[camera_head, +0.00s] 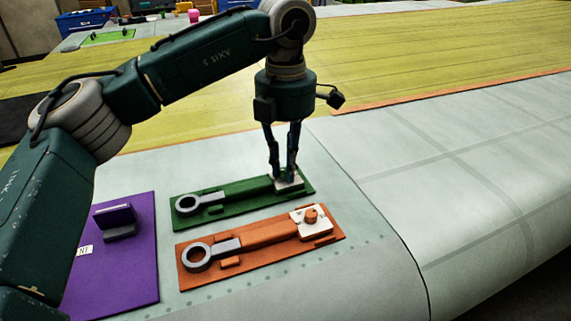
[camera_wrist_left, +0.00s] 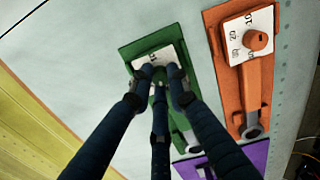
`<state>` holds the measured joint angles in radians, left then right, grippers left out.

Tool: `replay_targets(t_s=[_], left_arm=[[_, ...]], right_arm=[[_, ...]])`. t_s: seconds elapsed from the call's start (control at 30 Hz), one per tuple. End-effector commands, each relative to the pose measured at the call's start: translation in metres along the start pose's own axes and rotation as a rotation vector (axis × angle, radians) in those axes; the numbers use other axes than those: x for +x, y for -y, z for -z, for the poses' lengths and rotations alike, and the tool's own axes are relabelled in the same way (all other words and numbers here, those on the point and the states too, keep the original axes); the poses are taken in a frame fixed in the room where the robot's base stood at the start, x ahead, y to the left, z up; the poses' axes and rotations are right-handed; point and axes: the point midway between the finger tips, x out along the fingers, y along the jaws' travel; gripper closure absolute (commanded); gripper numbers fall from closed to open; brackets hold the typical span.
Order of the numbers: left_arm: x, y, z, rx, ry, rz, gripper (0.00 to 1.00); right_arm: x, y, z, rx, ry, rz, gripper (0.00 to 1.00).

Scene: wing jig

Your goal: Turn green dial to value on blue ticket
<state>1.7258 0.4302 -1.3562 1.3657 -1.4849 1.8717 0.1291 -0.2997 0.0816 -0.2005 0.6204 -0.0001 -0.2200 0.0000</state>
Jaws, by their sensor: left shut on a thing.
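The green plate (camera_head: 240,192) lies on the pale wing surface, with a grey ring-ended handle (camera_head: 200,202) at its left end. The green dial's white face (camera_head: 290,184) is at the right end; it also shows in the left wrist view (camera_wrist_left: 148,58). My left gripper (camera_head: 284,178) points down over this face, its fingers shut on the green dial's knob. The fingers hide the knob and most of the face's numbers in the left wrist view (camera_wrist_left: 160,84). I see no blue ticket. My right gripper is not in view.
An orange plate (camera_head: 262,260) with a white numbered face and round orange knob (camera_head: 311,215) lies close in front of the green plate. The wing surface to the right is clear.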

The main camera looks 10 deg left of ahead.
Motion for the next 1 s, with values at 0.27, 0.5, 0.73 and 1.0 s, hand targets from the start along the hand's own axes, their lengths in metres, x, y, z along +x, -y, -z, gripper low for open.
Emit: replay_targets(t_s=[0.27, 0.5, 0.73, 1.0], left_arm=[[-0.001, 0.000, 0.000, 0.001, 0.002, -0.001, 1.00], [-0.001, 0.000, 0.000, 0.001, 0.001, 0.000, 0.64], [-0.004, 0.000, 0.000, 0.001, 0.002, -0.001, 0.64], [-0.048, 0.000, -0.001, 0.000, 0.005, -0.002, 0.64]], right_arm=[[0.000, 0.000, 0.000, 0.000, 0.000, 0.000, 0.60], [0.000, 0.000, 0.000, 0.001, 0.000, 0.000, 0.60], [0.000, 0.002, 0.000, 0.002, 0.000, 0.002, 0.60], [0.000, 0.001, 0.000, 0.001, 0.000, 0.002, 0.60]])
